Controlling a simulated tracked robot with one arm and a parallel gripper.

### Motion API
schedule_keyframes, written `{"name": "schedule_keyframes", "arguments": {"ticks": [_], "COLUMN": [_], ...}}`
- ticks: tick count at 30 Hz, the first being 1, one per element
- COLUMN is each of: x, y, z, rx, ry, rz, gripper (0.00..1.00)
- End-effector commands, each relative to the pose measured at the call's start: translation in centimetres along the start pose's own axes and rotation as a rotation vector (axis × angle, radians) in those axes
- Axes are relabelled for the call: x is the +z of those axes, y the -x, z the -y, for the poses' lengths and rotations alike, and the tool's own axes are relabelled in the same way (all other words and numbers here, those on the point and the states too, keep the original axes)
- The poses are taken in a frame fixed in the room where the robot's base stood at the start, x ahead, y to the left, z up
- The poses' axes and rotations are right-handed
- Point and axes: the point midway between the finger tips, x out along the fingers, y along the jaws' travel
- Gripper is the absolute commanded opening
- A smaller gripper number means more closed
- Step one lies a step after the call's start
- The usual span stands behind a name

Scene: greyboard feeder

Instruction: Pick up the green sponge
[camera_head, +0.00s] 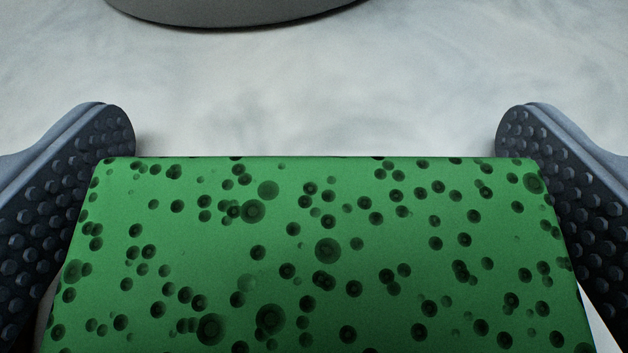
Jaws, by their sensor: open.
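The green sponge (325,265), a block with dark round pores, fills the lower middle of the view. Its near end runs out of the bottom of the picture. My gripper (316,135) is open, with one dark studded finger on each side of the sponge. The left finger is close along the sponge's left edge and the right finger close along its right edge. I cannot tell whether either finger touches it. The fingertips reach slightly past the sponge's far edge.
A grey rounded object (240,12) stands beyond the sponge at the top, mostly cut off by the picture's edge. The pale, cloudy-patterned surface (315,95) between it and the sponge is clear.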

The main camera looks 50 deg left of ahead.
Motion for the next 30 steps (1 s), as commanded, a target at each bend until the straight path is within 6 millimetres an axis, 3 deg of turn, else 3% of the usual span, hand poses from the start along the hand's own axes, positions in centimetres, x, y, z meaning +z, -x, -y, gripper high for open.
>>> {"name": "schedule_keyframes", "arguments": {"ticks": [5, 9, 22, 30], "x": [-0.1, -0.1, -0.5, -2.9], "y": [0.0, 0.0, 0.2, 1.2], "z": [0.0, 0.0, 0.0, 0.0], "rx": [0.000, 0.000, 0.000, 0.001], "ry": [0.000, 0.000, 0.001, 0.003], "rz": [-0.001, -0.001, -0.002, -0.003], "gripper": [1.00, 0.61, 0.60, 0.60]}}
